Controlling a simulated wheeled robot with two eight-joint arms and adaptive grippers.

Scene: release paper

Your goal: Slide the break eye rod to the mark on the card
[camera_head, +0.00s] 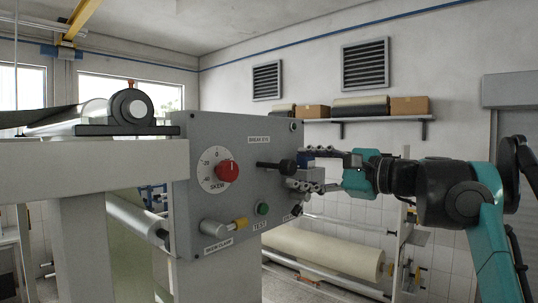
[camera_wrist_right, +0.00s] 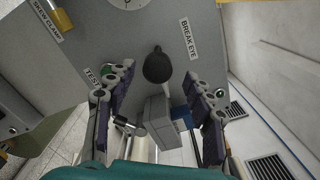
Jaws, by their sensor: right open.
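The break eye rod (camera_head: 270,165) is a dark rod with a round black knob on its right end, standing out from the grey machine panel (camera_head: 232,133) below the "BREAK EYE" label (camera_head: 258,140). Its black knob (camera_wrist_right: 157,66) also shows in the right wrist view. My right gripper (camera_head: 301,170) comes in from the right and is open. Its fingers (camera_wrist_right: 159,78) lie to either side of the knob, with gaps on both sides in the wrist view. I cannot make out a card with a mark. My left gripper is not in view.
A grey block (camera_wrist_right: 157,135) and a blue part (camera_wrist_right: 181,117) sit between my fingers. The panel also carries a red SKEW knob (camera_head: 228,171), a green TEST button (camera_head: 262,208) and a yellow-tipped clamp handle (camera_head: 239,223). A paper roll (camera_head: 325,252) lies low behind.

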